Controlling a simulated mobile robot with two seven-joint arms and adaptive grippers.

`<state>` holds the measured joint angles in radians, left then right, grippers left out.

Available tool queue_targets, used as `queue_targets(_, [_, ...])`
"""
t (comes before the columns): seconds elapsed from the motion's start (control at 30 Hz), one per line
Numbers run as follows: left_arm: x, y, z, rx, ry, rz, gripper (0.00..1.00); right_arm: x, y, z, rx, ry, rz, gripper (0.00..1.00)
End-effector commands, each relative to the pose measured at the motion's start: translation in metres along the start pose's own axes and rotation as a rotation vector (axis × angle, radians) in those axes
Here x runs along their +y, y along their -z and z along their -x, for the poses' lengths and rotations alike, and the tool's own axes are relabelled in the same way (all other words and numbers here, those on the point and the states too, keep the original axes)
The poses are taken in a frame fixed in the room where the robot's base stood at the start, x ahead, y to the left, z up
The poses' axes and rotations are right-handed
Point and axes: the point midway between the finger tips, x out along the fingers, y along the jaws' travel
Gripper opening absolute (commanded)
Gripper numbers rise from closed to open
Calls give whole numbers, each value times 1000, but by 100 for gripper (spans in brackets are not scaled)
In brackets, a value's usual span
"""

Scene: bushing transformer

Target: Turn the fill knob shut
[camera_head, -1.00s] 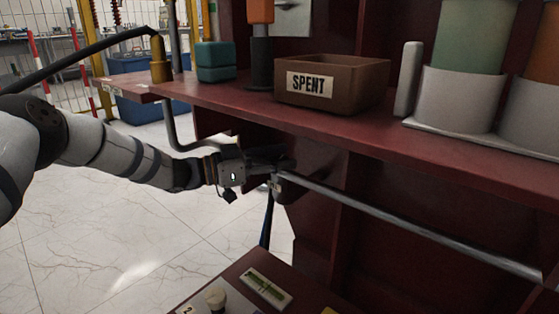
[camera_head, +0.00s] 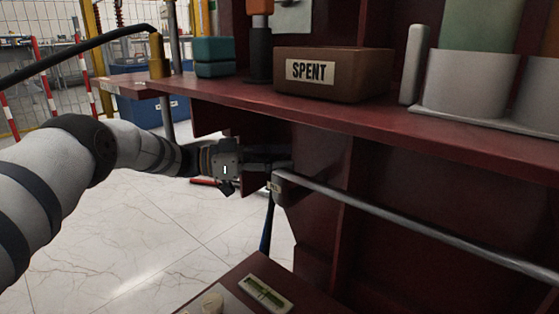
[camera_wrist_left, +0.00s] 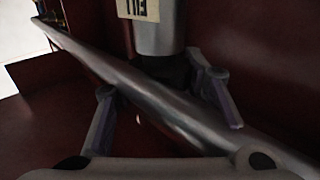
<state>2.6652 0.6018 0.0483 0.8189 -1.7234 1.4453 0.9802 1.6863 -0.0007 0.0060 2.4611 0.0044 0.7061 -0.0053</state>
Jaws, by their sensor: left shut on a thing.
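In the left wrist view a pale grey cylinder (camera_wrist_left: 158,38) bears a partly cut-off label (camera_wrist_left: 138,9) that appears upside down and seems to read FILL. Its dark lower end, which looks like the fill knob (camera_wrist_left: 165,68), lies between the two fingers. My left gripper (camera_wrist_left: 152,75) is shut on this knob, one finger on each side; the exact contact is dark. In the head view my left gripper (camera_head: 280,165) reaches under the red shelf, near the left end of a metal rail, and the knob is hidden there. My right gripper is not in view.
A metal rail (camera_head: 420,224) runs close by the left gripper; it also crosses the wrist view (camera_wrist_left: 150,98). The red shelf (camera_head: 225,91) above carries a SPENT box (camera_head: 345,82), a teal block (camera_head: 214,58) and large grey cups (camera_head: 468,83). Open floor lies at left.

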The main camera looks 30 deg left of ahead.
Motion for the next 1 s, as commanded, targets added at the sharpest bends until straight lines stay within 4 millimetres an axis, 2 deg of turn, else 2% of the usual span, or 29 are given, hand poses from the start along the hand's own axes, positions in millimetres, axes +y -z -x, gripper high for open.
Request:
queue_targets(0.07, [1,-1,-1,0,-4,4,10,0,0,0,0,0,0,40])
queue_targets(0.1, [1,-1,-1,0,-4,4,42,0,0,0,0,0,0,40])
queue_targets(0.17, [1,0,-1,0,-4,3,56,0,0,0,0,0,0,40])
queue_targets(0.2, [1,0,-1,0,-4,3,58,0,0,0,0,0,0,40])
queue_targets(0.43, [1,0,0,1,-1,1,58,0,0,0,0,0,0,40])
queue_targets(0.53, [0,0,6,1,0,1,58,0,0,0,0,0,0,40])
queue_targets(0.67, [0,0,36,1,2,0,58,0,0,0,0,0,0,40])
queue_targets(0.8, [0,-1,75,0,2,1,58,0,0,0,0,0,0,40])
queue_targets(1.0, [0,-1,112,1,-1,2,58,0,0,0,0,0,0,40])
